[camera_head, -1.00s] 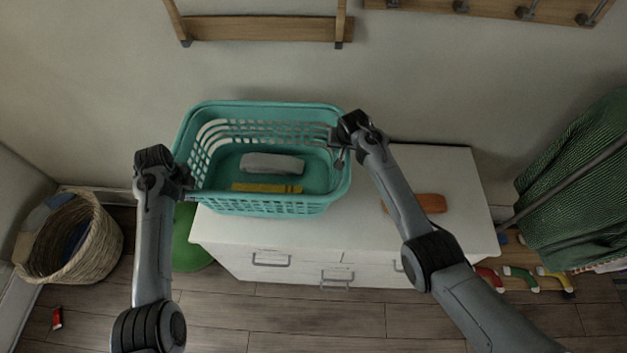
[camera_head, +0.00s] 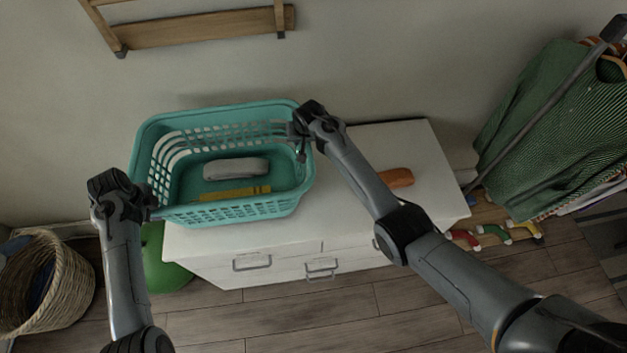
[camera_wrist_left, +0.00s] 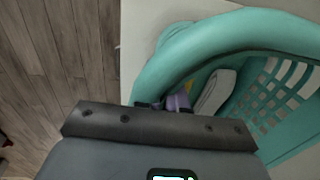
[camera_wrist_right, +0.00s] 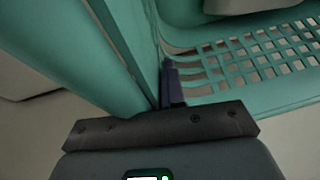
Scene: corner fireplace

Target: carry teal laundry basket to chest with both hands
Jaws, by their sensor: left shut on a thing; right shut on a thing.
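The teal laundry basket (camera_head: 225,211) is over the left part of the white chest (camera_head: 400,148), roughly level, its left end reaching past the chest's left edge. Whether its base touches the top cannot be told. A grey item (camera_head: 236,168) and a yellow item (camera_head: 235,194) lie inside. My left gripper (camera_head: 150,204) is shut on the basket's left rim; the left wrist view shows the rim (camera_wrist_left: 210,38) passing at its fingers (camera_wrist_left: 176,102). My right gripper (camera_head: 299,139) is shut on the right rim, also beside its fingers (camera_wrist_right: 172,86) in the right wrist view.
An orange object (camera_head: 396,177) lies on the chest top, right of the basket. A green rounded object (camera_head: 160,268) and a wicker basket (camera_head: 70,290) stand at the left. Green clothes (camera_head: 535,120) hang at the right. A wooden wall rack (camera_head: 200,29) is above.

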